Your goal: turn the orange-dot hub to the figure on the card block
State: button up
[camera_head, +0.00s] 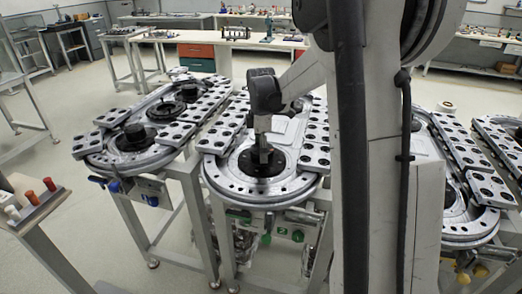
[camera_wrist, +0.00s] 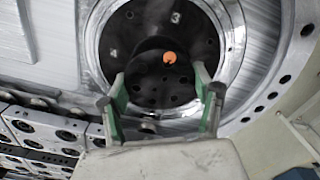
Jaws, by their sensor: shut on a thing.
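The orange-dot hub (camera_wrist: 150,65) is a dark round piece in the wrist view, with an orange dot (camera_wrist: 169,57) near its upper right. It sits in a dark disc (camera_wrist: 185,30) with pale figures; one at the top looks like a 3, and one at the left looks like a 4. My gripper (camera_wrist: 160,84) has its green-edged fingers on either side of the hub and is shut on it. In the head view my gripper (camera_head: 263,156) points down onto the dark disc (camera_head: 240,164) of the middle ring track. I cannot make out the card block or its figure.
The middle ring track (camera_head: 222,182) carries rows of drilled plates (camera_head: 315,135). Another ring track (camera_head: 105,160) stands to the left and others stand to the right. A small stand with coloured pegs (camera_head: 30,197) is at the far left. My arm hides much of the right.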

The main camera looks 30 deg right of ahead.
dwell(0.3)
jog(key=o, duration=1.2)
notch_tip(320, 180, up, 12)
